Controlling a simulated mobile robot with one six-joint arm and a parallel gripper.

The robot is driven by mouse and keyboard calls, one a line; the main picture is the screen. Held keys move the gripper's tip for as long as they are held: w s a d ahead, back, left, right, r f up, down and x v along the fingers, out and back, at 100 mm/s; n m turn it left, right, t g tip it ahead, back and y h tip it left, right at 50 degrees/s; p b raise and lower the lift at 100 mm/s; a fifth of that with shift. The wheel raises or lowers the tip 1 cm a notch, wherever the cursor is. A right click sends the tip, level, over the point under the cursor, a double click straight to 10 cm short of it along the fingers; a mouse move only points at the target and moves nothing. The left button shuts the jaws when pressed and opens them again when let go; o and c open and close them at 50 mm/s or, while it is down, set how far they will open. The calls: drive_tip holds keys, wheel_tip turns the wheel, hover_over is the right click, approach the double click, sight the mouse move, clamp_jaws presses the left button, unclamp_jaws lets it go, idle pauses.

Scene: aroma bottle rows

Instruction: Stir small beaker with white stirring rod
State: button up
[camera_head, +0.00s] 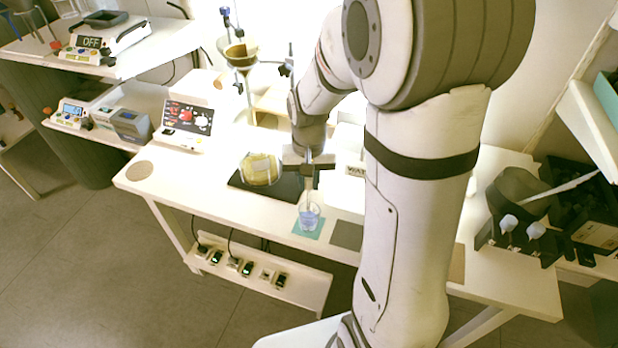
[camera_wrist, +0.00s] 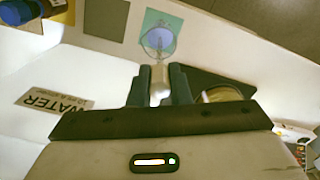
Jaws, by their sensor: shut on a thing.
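The small beaker (camera_head: 309,219) holds blue liquid and stands upright on a teal mat (camera_head: 304,233) near the table's front edge. It also shows at the top of the wrist view (camera_wrist: 157,38). My gripper (camera_head: 308,167) is above the beaker and shut on the white stirring rod (camera_wrist: 159,80), whose pale end sits between the two dark fingers in the wrist view. The rod points down toward the beaker. Its lower end appears to be at or inside the beaker, but I cannot tell how deep.
A WATER label (camera_wrist: 58,103) lies behind. A funnel stand (camera_head: 240,58) and control panel (camera_head: 188,120) are further left. A black rack (camera_head: 515,240) is right.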

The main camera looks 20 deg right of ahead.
drive_tip(key=shift+f+b, duration=1.3)
drive_tip(key=shift+f, duration=0.6)
drive_tip(key=shift+s+d, duration=0.1)
drive_tip(key=shift+d, duration=0.05)
